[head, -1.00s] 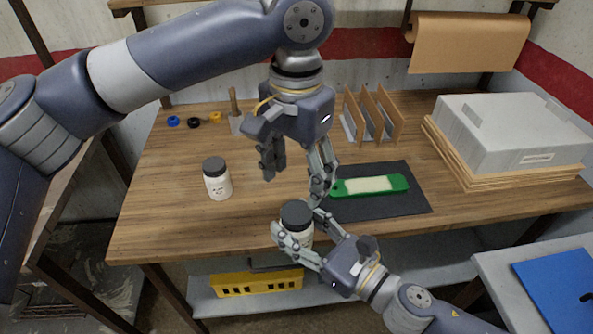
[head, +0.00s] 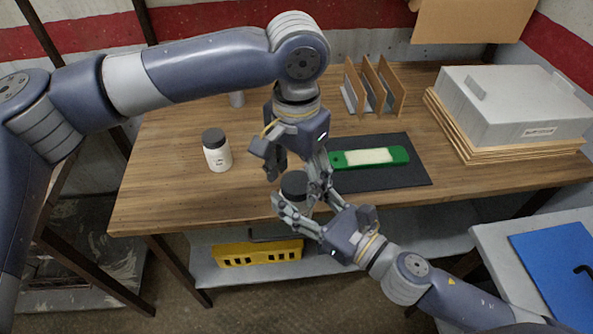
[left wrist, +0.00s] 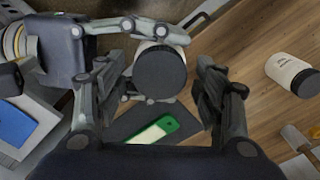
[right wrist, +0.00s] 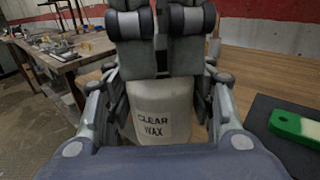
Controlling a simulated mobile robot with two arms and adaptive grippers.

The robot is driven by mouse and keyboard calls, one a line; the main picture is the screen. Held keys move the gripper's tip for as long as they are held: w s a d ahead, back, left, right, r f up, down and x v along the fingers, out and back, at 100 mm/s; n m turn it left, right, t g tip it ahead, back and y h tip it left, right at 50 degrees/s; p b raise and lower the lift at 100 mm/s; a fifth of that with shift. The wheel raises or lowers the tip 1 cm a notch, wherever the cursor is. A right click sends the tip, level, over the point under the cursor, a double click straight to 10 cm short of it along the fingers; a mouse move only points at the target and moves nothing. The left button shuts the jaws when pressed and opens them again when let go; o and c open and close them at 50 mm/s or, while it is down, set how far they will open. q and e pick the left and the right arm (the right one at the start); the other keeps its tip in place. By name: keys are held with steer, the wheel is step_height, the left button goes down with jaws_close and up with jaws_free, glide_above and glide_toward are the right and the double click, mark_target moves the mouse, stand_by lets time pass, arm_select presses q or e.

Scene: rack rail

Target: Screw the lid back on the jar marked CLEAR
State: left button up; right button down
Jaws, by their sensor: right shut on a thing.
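The jar marked CLEAR WAX (right wrist: 158,112) is white and upright in my right gripper (head: 299,206), which is shut on its sides at the table's front edge. A dark lid (head: 293,183) sits on top of the jar; whether it is threaded tight cannot be told. My left gripper (head: 295,178) points down over the lid, its fingers apart. In the left wrist view the round lid (left wrist: 160,72) lies between the two open fingers, with gaps at both sides. In the right wrist view the left fingers hide the jar's top.
A second white jar with a dark lid (head: 217,152) stands left on the table (head: 170,195). A green tool (head: 370,157) lies on a dark mat (head: 400,178). A wooden rack (head: 375,88) and a grey case (head: 510,105) stand behind. A yellow item (head: 255,253) lies on the lower shelf.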

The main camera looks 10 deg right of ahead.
arm_select(q)
steer(key=c, duration=1.1)
steer(key=shift+o, duration=0.2)
steer(key=m, duration=0.5)
steer(key=o, duration=1.3)
steer(key=shift+c, duration=0.2)
steer(key=shift+r, duration=0.15)
step_height(320, 180, up, 12)
steer(key=shift+w, duration=0.1)
